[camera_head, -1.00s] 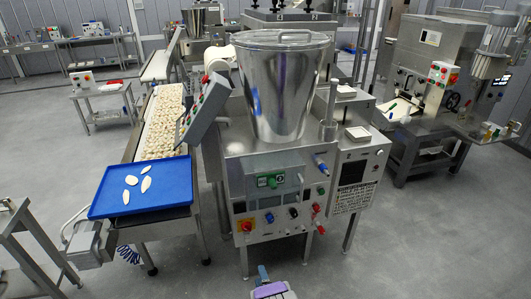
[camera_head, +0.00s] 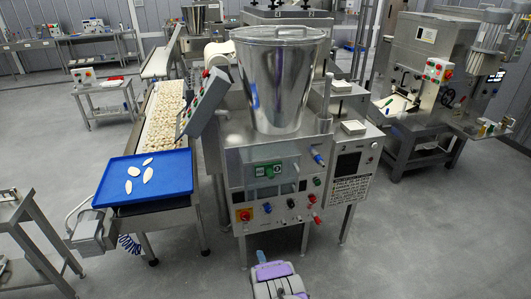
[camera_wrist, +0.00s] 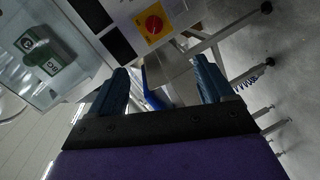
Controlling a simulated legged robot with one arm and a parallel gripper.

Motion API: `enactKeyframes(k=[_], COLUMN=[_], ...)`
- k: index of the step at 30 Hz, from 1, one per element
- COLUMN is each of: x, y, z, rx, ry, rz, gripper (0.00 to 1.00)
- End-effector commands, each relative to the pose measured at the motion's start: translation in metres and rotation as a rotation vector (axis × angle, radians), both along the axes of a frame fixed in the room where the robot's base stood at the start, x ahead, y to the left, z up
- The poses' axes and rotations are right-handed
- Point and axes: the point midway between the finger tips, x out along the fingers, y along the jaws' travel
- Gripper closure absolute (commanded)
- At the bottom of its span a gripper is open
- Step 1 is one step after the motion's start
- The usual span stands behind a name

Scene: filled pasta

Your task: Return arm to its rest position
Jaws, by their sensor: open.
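My gripper shows in the wrist view (camera_wrist: 165,88) with its two blue fingers apart and nothing between them. In the head view, part of my arm with a purple top shows at the bottom centre, in front of the steel filling machine (camera_head: 275,180). The gripper's fingertips are not clear in the head view.
A blue tray (camera_head: 175,187) with several pale pasta pieces lies at the conveyor's near end (camera_head: 160,125), left of the machine. A metal table (camera_head: 25,225) stands at the left edge. Another machine (camera_head: 425,85) is at the right. The floor at the lower right is clear.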

Motion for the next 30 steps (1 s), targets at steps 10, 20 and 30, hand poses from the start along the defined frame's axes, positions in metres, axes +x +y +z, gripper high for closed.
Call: enactKeyframes(k=[10,20,30], x=[0.033,0.031,-0.009], y=[0.006,0.000,-0.020], z=[0.067,0.145,0.228], rx=[0.164,0.309,0.422], ry=[0.231,0.473,0.708], rz=[-0.079,-0.171,-0.285], gripper=[0.19,0.19,0.19])
